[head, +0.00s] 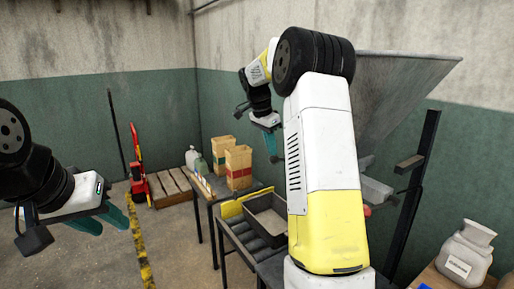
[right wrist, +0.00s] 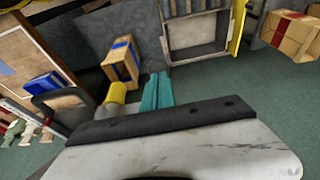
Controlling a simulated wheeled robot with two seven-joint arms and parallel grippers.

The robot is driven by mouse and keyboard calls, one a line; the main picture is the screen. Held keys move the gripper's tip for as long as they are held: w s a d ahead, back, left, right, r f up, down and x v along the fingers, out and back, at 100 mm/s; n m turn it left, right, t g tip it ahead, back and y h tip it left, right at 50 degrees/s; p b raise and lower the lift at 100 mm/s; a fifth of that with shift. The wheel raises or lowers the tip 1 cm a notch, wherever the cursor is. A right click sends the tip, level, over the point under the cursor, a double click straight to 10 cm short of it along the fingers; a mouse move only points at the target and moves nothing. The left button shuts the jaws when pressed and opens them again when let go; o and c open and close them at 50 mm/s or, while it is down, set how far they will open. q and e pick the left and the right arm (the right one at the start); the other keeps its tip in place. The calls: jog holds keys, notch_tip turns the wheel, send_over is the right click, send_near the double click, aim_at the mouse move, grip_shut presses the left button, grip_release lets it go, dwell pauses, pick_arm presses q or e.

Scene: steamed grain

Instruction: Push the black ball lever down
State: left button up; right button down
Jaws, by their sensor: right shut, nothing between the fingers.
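I cannot make out the black ball lever in either view; my right arm hides part of the machine with the large grey metal hopper (head: 400,95) in the head view. My right gripper (head: 268,121) is raised above the tables, left of the hopper. In the right wrist view its teal fingers (right wrist: 157,92) are together with nothing between them. A yellow-ended cylinder (right wrist: 117,92) shows just left of these fingers; I cannot tell whether it belongs to the lever. My left gripper (head: 108,222) hangs at the far left with its fingers apart and empty.
A grey tray (head: 256,205) sits on a roller table, with cardboard boxes (head: 238,168) on the table behind. A dark upright post (head: 415,190) and a pale sack (head: 466,250) are at the right. A wooden pallet (head: 172,186) lies on the floor. The left floor is mostly clear.

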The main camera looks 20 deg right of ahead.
notch_tip(320, 180, down, 16)
jog(key=t+h, duration=0.2)
jog(key=h, duration=0.6)
jog(key=shift+h, duration=0.4)
jog(key=shift+s+d, duration=0.1)
